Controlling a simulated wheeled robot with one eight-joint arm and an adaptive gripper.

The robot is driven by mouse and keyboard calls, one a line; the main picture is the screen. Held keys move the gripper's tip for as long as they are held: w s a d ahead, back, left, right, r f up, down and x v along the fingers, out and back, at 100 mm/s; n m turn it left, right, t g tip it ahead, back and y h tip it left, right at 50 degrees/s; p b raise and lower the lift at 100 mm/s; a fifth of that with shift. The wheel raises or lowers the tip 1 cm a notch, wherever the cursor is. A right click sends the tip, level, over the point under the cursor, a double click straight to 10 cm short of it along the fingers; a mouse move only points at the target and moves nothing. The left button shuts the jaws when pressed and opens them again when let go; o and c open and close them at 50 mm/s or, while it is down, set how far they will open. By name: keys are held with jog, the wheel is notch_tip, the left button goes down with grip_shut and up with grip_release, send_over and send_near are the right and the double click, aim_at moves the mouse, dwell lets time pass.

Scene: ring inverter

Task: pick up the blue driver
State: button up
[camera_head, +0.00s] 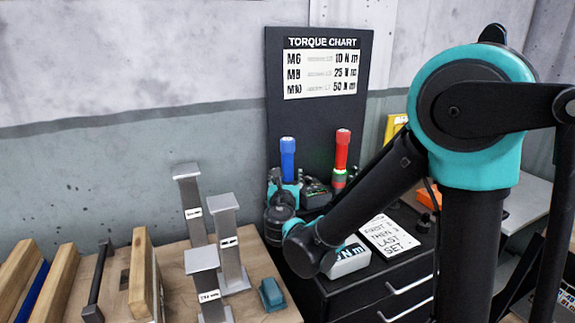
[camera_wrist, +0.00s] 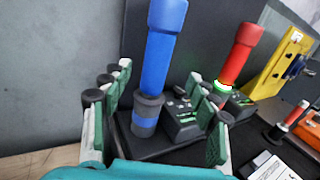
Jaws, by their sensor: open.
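The blue driver (camera_head: 288,158) stands upright in front of the torque chart board in the head view. In the wrist view the blue driver (camera_wrist: 160,60) rises between my open fingers, with its grey collar with a blue band low between them. My gripper (camera_wrist: 158,95) is open, one finger on each side of the driver; I see a gap to the left finger, and the right finger is close to a black charger-like base. In the head view my gripper (camera_head: 288,192) is at the driver's lower part, which it partly hides.
A red driver (camera_head: 341,158) with a green-lit ring stands just right. A torque chart (camera_head: 320,75) hangs behind. Metal posts (camera_head: 228,245) and a teal block (camera_head: 271,295) stand on the wooden bench at left. A white card (camera_head: 390,237) lies on the black cabinet.

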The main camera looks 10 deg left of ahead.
aim_at(287, 167)
jog(key=w, duration=0.3)
jog(key=w+a, duration=0.1)
jog(key=w, duration=0.2)
jog(key=w+a, duration=0.1)
jog(key=w, duration=0.1)
jog(key=shift+w+f, duration=0.2)
jog(key=shift+w, duration=0.2)
grip_shut()
